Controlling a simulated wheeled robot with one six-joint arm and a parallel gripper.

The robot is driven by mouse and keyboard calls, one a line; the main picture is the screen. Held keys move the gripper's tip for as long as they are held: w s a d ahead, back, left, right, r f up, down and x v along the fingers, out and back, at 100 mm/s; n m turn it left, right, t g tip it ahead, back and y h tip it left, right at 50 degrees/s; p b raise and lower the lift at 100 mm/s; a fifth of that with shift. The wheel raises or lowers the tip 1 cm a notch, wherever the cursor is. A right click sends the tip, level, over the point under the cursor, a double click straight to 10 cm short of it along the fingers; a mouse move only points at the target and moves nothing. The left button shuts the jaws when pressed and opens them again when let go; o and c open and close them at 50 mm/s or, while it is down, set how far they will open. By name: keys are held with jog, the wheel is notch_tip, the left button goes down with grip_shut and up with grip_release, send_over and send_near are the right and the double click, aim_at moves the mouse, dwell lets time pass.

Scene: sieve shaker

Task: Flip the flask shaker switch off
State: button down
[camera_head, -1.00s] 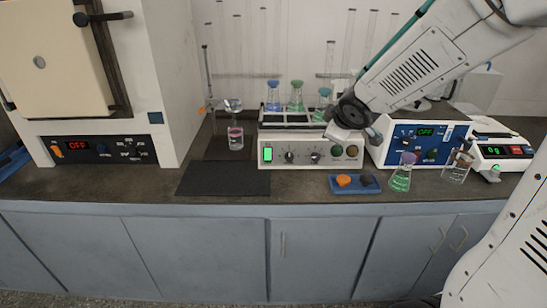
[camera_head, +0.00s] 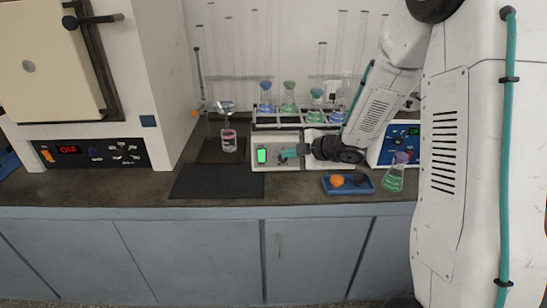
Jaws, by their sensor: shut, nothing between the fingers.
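The flask shaker (camera_head: 290,135) is the white box at the middle of the bench, with several flasks of blue and green liquid in the rack on top. Its switch (camera_head: 262,156) glows green at the left end of the front panel. My gripper (camera_head: 284,155) is in front of the panel, just right of the switch, pointing left. Its fingers are shut and empty. A small gap seems to lie between the fingertips and the switch. My gripper and wrist hide the knobs and the right part of the panel.
A blue tray (camera_head: 347,185) with an orange and a dark item and a green-liquid flask (camera_head: 395,173) stand at the front right. A blue-fronted device (camera_head: 385,150) is partly behind my arm. A dark mat (camera_head: 218,182) lies left. An oven (camera_head: 70,90) stands far left.

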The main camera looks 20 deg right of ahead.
aim_at(260, 159)
jog(key=x, duration=0.4)
jog(key=d+x, duration=0.1)
jog(key=x, duration=0.3)
jog(key=d+f+x, duration=0.1)
jog(key=x, duration=0.3)
jog(key=shift+w, duration=0.35)
jog(key=shift+w+f, duration=0.25)
jog(key=shift+d, duration=0.15)
